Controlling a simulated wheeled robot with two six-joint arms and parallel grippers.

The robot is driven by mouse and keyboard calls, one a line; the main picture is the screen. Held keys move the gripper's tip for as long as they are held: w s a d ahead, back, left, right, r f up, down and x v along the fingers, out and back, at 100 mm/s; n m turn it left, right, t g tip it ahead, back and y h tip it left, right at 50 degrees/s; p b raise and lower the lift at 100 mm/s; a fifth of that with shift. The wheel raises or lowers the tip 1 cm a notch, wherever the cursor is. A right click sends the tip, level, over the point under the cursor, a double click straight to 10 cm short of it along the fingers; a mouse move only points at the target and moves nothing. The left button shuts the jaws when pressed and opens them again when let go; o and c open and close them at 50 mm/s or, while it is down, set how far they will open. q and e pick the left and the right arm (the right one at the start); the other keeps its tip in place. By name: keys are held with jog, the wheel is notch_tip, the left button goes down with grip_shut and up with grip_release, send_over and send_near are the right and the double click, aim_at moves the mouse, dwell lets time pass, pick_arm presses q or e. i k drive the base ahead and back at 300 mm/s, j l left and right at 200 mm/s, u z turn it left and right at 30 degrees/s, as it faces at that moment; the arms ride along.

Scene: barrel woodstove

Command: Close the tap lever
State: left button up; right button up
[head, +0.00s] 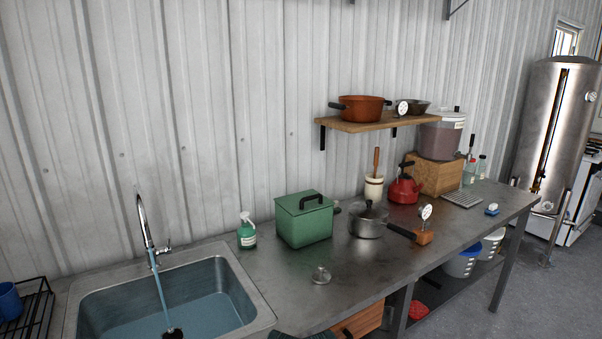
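The tap (144,222) is a tall chrome gooseneck standing at the back rim of the sink (256,294). Its small lever (165,246) sticks out to the right near the base of the tap. A thin stream of water (162,295) falls from the tap into the basin, toward the dark drain (172,333). Neither of my grippers shows in the head view. The lever looks small here, and its exact tilt is hard to tell.
A green spray bottle (247,233) stands right of the sink. A dark rack (42,312) with a blue mug (9,300) is at left.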

aim_at(167, 248)
jog(key=i+l+u, duration=0.1)
jog(key=u, duration=0.25)
jog(key=i+l+u, duration=0.1)
jog(key=u, duration=0.25)
jog(key=i+l+u, duration=0.1)
jog(key=u, duration=0.25)
